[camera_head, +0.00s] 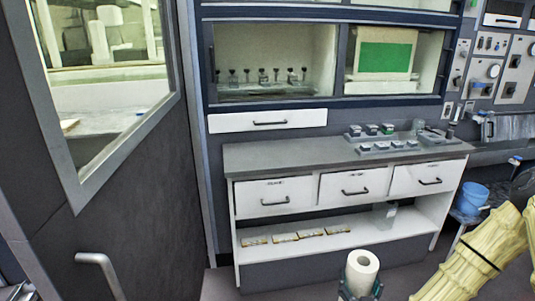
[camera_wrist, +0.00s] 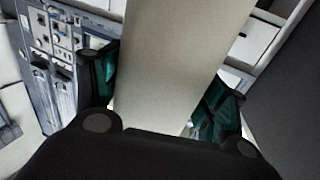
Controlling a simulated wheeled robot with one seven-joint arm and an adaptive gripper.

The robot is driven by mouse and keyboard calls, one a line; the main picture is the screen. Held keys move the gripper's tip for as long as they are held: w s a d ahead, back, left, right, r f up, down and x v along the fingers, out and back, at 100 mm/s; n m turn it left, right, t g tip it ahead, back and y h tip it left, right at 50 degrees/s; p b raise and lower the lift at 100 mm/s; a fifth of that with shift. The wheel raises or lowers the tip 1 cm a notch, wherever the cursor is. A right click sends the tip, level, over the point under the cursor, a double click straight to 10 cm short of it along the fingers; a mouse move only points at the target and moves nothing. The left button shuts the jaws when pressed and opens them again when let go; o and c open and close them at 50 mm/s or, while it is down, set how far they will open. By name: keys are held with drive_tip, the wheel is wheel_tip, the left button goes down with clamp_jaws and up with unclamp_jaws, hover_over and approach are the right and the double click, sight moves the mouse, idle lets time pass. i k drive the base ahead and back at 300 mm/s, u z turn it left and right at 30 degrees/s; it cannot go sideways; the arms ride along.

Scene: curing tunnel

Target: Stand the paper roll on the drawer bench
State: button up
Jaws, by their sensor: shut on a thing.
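The white paper roll (camera_head: 361,271) is upright at the bottom of the head view, its open core facing up. My gripper (camera_head: 359,290) is shut around it, with a finger on each side. In the wrist view the roll (camera_wrist: 180,65) fills the middle between the dark green finger pads of my gripper (camera_wrist: 160,95). The drawer bench (camera_head: 270,158) stands beyond the roll, with a grey top and three white drawers. The roll is held apart from the bench, in front of it. The roll's lower end is hidden in the head view.
Trays of small boxes (camera_head: 385,138) occupy the bench top's right part; its left and middle are clear. A door with a handle (camera_head: 98,265) is at left, a blue bucket (camera_head: 472,198) at right.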

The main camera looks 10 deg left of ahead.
sight(301, 155)
drive_tip(key=i, duration=0.85)
